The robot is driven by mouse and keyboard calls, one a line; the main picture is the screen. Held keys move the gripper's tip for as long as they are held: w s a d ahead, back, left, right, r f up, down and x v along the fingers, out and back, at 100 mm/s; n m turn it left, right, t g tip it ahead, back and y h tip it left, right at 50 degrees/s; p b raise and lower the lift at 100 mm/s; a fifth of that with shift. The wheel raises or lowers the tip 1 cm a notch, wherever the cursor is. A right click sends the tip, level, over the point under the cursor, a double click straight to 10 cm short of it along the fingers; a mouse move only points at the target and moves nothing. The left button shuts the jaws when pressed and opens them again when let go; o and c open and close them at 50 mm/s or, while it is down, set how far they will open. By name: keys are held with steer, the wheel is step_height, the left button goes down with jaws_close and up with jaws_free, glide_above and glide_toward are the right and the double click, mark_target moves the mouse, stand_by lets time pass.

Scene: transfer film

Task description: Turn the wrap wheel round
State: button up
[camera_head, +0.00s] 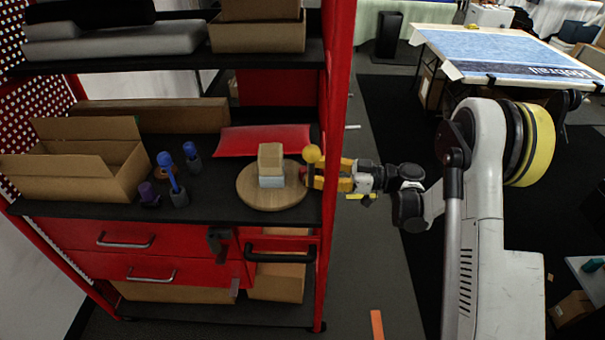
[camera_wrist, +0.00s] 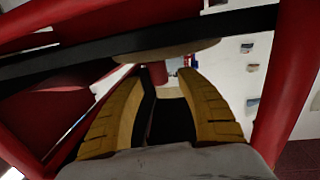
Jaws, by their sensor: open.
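The wrap wheel (camera_head: 258,203) is a round wooden disc lying flat on the black shelf top of the red rack. A tan block with a pale lower part (camera_head: 271,165) stands on it. A small red peg (camera_head: 303,173) shows at the disc's right edge. A round yellow knob-like shape (camera_head: 312,154) is beside it; I cannot tell whether it belongs to the wheel. My gripper (camera_head: 312,173) reaches in from the right, its yellow fingers open at the disc's right edge. In the wrist view the disc's rim (camera_wrist: 170,51) crosses above the fingertips, and a red peg (camera_wrist: 157,73) shows between them. Contact is unclear.
A red rack post (camera_head: 338,110) stands close to my gripper. An open cardboard box (camera_head: 75,170), blue-handled tools (camera_head: 172,178) and a red packet (camera_head: 263,140) share the shelf. An upper shelf (camera_head: 170,60) hangs above. The aisle floor (camera_head: 370,260) right of the rack is mostly clear.

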steer(key=shift+w+a, duration=0.2)
steer(key=shift+a, duration=1)
jaws_close()
steer(key=shift+s+f+b, duration=0.1)
steer(key=shift+s+b, duration=0.05)
steer(key=shift+b, duration=0.3)
steer(key=shift+s, duration=0.2)
jaws_free()
steer(key=shift+w, duration=0.1)
steer(key=shift+d, duration=0.1)
steer(key=s+d, duration=0.2)
steer(key=d, duration=0.9)
steer(key=shift+d, duration=0.4)
